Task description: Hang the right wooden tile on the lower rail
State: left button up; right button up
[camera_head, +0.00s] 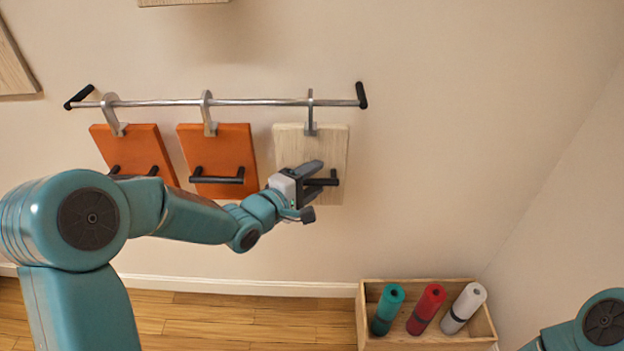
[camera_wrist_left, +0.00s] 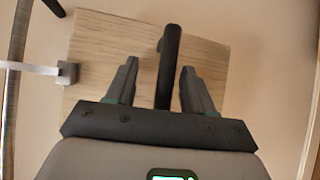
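The pale wooden tile (camera_head: 290,148) hangs at the right end of the metal rail (camera_head: 240,102), its grey hook (camera_head: 310,115) over the bar. Its black handle (camera_head: 325,181) sticks out from its lower half. My left gripper (camera_head: 312,190) is at this handle. In the left wrist view the two fingers (camera_wrist_left: 155,88) stand on either side of the handle (camera_wrist_left: 168,65), with gaps between, and the tile (camera_wrist_left: 205,58) lies behind. Only one whole rail shows. My right gripper is outside both views; only part of that arm shows at bottom right.
Two orange tiles (camera_head: 135,148) (camera_head: 220,145) with black handles hang to the left on the same rail. A wooden box (camera_head: 430,341) with teal, red and white rolls stands on the floor below right. The wall right of the pale tile is clear.

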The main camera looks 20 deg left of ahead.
pick_arm(q)
jog(key=shift+f, duration=0.15)
jog(key=p+v, duration=0.2)
jog(key=v, duration=1.4)
jog(key=shift+s, duration=0.15)
jog(key=s+d+f+g, duration=0.1)
jog(key=d+f+g, duration=0.3)
jog(key=f, duration=0.5)
jog(key=s+d+f+g, duration=0.1)
jog(key=d+f+g, duration=0.1)
jog(key=d+f, duration=0.55)
jog(key=s+f+m+g+y, duration=0.2)
jog(key=s+f+m+g, duration=0.85)
jog(key=s+f, duration=0.55)
notch_tip(320, 180, up, 16)
jog(key=w+m+t+p, duration=0.1)
jog(key=m+t+p, duration=0.1)
jog(key=p, duration=1.4)
jog(key=shift+w+p, duration=0.25)
jog(key=shift+p, duration=0.15)
